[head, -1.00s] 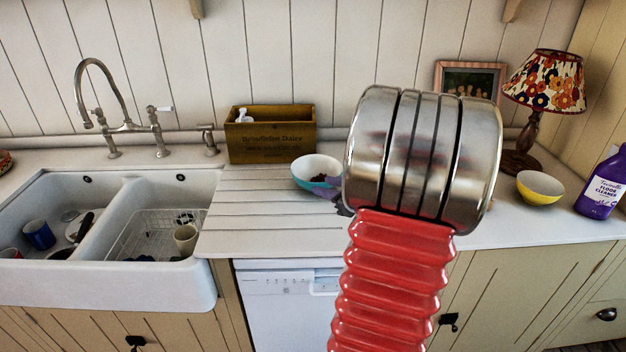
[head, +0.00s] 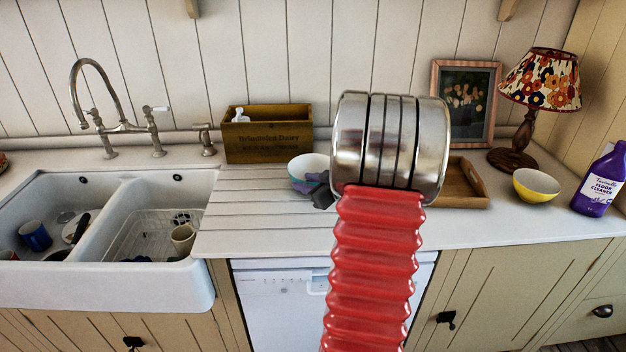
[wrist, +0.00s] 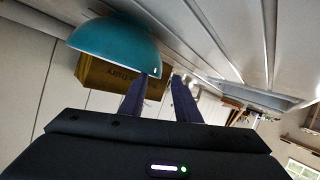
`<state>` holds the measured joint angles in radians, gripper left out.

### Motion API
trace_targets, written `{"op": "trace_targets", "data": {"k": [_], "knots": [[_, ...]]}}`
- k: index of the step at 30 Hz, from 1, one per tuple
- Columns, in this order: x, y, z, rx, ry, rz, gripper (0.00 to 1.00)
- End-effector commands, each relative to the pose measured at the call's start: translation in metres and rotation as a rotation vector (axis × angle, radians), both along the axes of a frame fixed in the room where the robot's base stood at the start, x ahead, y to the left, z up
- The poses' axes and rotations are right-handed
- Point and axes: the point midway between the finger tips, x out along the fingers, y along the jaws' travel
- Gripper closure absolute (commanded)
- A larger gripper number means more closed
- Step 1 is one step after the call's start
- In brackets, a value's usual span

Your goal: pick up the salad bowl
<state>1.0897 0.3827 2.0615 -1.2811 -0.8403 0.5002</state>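A bowl, teal outside and white inside (head: 306,164), stands upright at the right end of the ribbed draining board. My gripper (head: 318,189) is at its right front side, partly covering it; my arm's metal end hides the space just right of it. In the wrist view, which is turned over, the teal bowl (wrist: 115,42) lies mostly left of the fingers. My gripper (wrist: 160,77) is open there, with a gap between its two dark fingers. The left fingertip overlaps the bowl's edge; I cannot tell whether it touches. A yellow bowl (head: 537,187) stands far right.
A wooden box (head: 267,142) stands behind the teal bowl. A wooden tray (head: 470,203) and a framed picture (head: 465,70) are right of my arm. A lamp (head: 540,85) and a floor cleaner bottle (head: 600,183) stand farther right. A double sink (head: 180,285) is left.

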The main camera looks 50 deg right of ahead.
Motion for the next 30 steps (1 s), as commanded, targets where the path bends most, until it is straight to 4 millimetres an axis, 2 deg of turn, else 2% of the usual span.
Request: {"op": "trace_targets", "data": {"k": [13, 24, 30], "knots": [[0.006, -0.001, -0.002, -0.001, -0.001, 0.001, 0.70], [0.044, -0.010, -0.019, 0.001, 0.000, 0.002, 0.70], [0.050, -0.012, -0.020, -0.001, -0.001, -0.001, 0.70]]}}
